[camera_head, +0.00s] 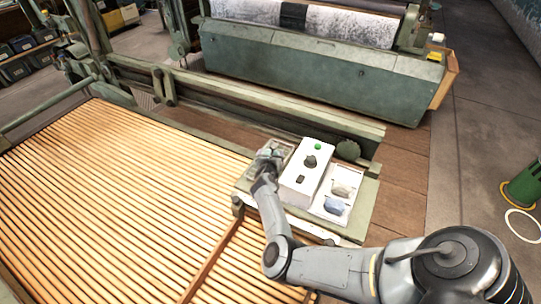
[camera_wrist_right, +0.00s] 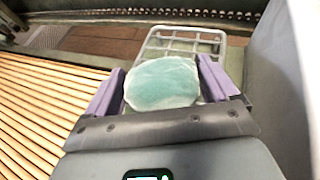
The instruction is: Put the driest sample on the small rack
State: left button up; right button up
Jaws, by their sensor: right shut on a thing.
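My right gripper (camera_head: 269,158) is shut on a pale teal, rounded sample (camera_wrist_right: 162,82). In the right wrist view its purple fingers press the sample from both sides. The small wire rack (camera_wrist_right: 190,36) shows just beyond the sample; no sample is visible on its uncovered part. I cannot tell whether the held sample touches the rack. In the head view the hand covers most of this spot. Two other samples, one cream (camera_head: 343,186) and one blue (camera_head: 336,206), lie in a white tray (camera_head: 318,210) at the right. My left gripper is out of view.
A white box (camera_head: 294,185) with a green button and a dark knob stands between my gripper and the white tray. A wide slatted wooden bed (camera_head: 120,190) fills the left. A large green machine (camera_head: 320,75) stands behind.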

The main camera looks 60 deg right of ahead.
jog(key=o, duration=0.8)
